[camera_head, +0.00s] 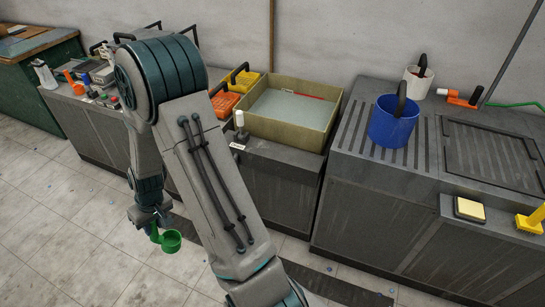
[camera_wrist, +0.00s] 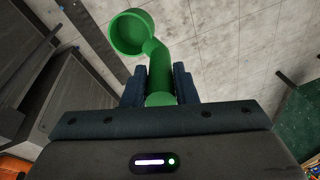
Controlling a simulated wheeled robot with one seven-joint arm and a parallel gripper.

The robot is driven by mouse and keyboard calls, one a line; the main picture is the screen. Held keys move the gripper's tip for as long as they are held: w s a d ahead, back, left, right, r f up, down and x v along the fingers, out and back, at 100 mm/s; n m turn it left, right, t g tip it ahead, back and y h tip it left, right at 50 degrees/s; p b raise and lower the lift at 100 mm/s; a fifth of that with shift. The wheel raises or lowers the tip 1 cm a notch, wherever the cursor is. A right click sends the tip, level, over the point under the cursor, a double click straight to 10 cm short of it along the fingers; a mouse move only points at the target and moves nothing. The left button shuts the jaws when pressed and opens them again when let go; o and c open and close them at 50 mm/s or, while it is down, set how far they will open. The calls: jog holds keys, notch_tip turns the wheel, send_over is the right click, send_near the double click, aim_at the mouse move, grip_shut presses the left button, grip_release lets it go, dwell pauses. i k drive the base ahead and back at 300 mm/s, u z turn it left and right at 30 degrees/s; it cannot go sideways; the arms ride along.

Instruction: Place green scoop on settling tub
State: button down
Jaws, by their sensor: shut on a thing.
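The green scoop (camera_head: 172,241) hangs from my gripper (camera_head: 154,222) at the lower left of the head view, above the tiled floor and in front of the counter. In the wrist view the scoop (camera_wrist: 131,33) has its round cup toward the top, and its handle lies between the two dark blue fingers of my gripper (camera_wrist: 160,86), which are shut on it. The settling tub is probably the large tan rectangular tub (camera_head: 283,134) on the counter, with a pale grey surface inside. My arm covers part of the counter to its left.
An orange crate (camera_head: 224,103) and a yellow crate (camera_head: 246,80) stand left of the tub. A white-capped bottle (camera_head: 240,122) stands at its front left corner. A blue bucket (camera_head: 392,122) and a white bucket (camera_head: 418,80) stand on the right counter. The floor in front is mostly clear.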

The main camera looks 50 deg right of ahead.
aim_at(297, 157)
jog(key=z, duration=1.85)
jog(key=i, duration=1)
